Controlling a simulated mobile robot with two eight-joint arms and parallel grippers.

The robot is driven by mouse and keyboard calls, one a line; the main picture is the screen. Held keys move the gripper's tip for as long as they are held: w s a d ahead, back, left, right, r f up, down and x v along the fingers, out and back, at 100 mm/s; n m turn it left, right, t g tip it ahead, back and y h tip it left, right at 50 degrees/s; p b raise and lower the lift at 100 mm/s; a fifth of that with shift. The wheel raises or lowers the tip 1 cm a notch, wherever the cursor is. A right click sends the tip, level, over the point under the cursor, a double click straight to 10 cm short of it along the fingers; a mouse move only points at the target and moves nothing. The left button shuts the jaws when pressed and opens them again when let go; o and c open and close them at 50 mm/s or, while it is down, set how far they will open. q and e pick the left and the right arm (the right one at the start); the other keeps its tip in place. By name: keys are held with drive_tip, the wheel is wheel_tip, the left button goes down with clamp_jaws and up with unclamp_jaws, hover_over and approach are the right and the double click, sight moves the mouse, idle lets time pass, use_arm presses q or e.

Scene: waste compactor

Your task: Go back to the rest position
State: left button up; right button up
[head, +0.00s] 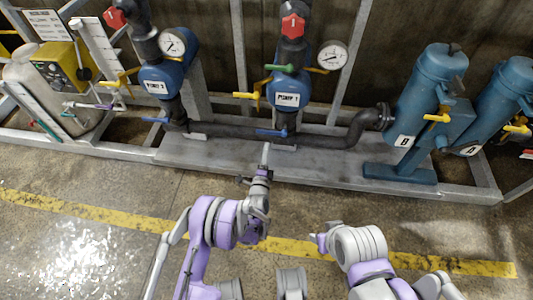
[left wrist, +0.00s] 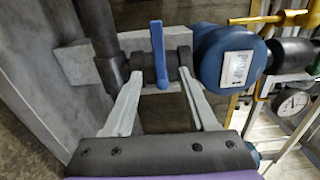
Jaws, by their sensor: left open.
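My left gripper (head: 260,168) is in front of the lower pipe below the right-hand pump in the head view. It is open, and its two grey fingers are spread apart in the left wrist view. A blue lever (left wrist: 159,54) on the dark pipe shows between the fingers there, with no visible grip on it. The same kind of blue lever (head: 271,132) shows just beyond the gripper in the head view. My right gripper (head: 320,240) is low in the head view, over the floor near the yellow line; its fingers are not clear.
Two blue pumps, the left one (head: 153,85) and the right one (head: 287,98), stand on a grey skid (head: 230,155). Blue filter housings (head: 428,85) stand at right. A yellow box (head: 62,65) and a pale tank are at left. The floor in front is clear, with a yellow line (head: 100,210).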

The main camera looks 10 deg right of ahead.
use_arm(q)
drive_tip(key=a+r+n+g, duration=0.35)
drive_tip(key=a+r, duration=0.25)
drive_tip(key=r, duration=0.4)
drive_tip(key=s+a+r+n+g+y, duration=0.2)
drive_tip(key=s+a+r+n+g, duration=0.1)
drive_tip(key=s+a+r+n, duration=0.4)
drive_tip(key=s+a+r+n+g+y, duration=0.15)
drive_tip(key=s+a+n, duration=0.25)
drive_tip(key=s, duration=0.7)
drive_tip(key=s+a+n+g+y, duration=0.1)
drive_tip(key=s+a+n+g, duration=0.3)
drive_tip(key=s, duration=0.7)
drive_tip(key=s+a+r+n+g+y, duration=0.1)
drive_tip(key=s+a+n, duration=0.3)
drive_tip(key=s, duration=0.7)
wheel_tip(320, 180, up, 26)
drive_tip(key=w+a+m+t+p, duration=0.1)
drive_tip(key=p, duration=2.2)
drive_tip(key=shift+w+r, duration=0.15)
use_arm(e)
wheel_tip(320, 180, up, 27)
drive_tip(key=w+t, duration=0.1)
drive_tip(key=shift+f, duration=0.2)
